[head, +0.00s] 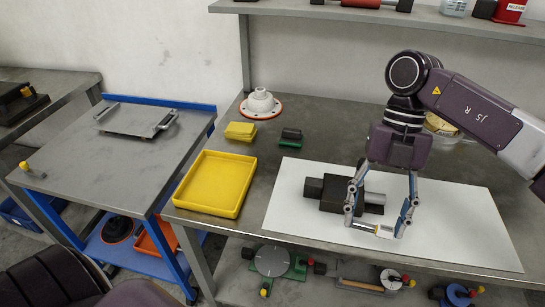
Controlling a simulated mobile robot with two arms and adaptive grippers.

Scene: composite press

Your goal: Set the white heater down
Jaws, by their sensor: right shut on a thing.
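The white heater (364,227) is a small pale cylinder with a yellowish part at its right side. My right gripper (377,229) points down over the white board (455,225) and is shut on the heater, with one finger at each end. The heater is low over the front part of the board; I cannot tell whether it touches it. Just behind it lies a dark block with a grey cylinder (335,193), partly hidden by the fingers. My left gripper is not in view.
A yellow tray (213,207) stands left of the board. Behind it are yellow blocks (240,131), a green-and-dark piece (290,138) and a white flanged part (260,104). A shelf (300,8) runs along the back. The board's right side is clear.

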